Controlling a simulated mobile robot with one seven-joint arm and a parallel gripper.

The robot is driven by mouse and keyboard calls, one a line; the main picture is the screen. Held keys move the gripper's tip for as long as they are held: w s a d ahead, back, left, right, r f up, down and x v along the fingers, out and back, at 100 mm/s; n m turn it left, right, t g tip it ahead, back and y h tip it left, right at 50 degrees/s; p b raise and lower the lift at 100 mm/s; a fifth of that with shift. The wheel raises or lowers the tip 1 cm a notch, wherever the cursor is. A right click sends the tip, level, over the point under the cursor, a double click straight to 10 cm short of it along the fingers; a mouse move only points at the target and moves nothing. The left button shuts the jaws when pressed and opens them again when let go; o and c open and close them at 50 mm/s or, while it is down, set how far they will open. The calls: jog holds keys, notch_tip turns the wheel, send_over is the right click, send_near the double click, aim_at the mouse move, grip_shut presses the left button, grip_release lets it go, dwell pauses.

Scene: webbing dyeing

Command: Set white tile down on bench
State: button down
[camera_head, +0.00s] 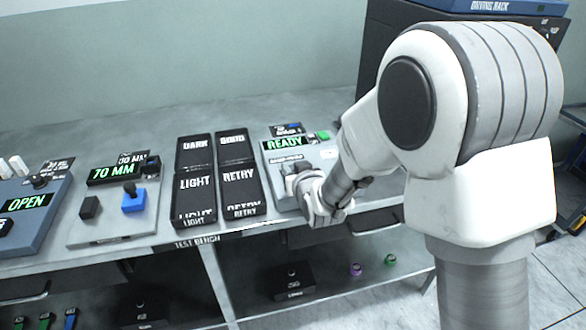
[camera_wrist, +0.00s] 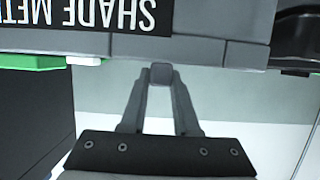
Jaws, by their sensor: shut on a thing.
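My gripper (camera_wrist: 160,80) is shut, its two fingers converging on a small block that looks grey in shade; I take it to be the white tile (camera_wrist: 161,72), though most of it is hidden. In the head view my gripper (camera_head: 300,183) is low at the front of the shade meter with the green READY display (camera_head: 284,144), and the tile cannot be made out there. The bench (camera_head: 105,153) is a long grey worktop. Whether the tile touches the meter or the bench cannot be told.
Black bins marked DARK (camera_head: 195,150), SOLID (camera_head: 233,147), LIGHT (camera_head: 194,187) and RETRY (camera_head: 238,183) stand left of the meter. Further left are the 70 MM station (camera_head: 105,215) and the OPEN device (camera_head: 40,225). Bare worktop shows behind them.

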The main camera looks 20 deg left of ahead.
jog(key=shift+f+b, duration=0.15)
jog(key=shift+b, duration=0.2)
jog(key=c, duration=0.7)
grip_release()
jog(key=shift+o, duration=0.2)
jog(key=shift+r+p, duration=0.2)
jog(key=shift+p, duration=0.5)
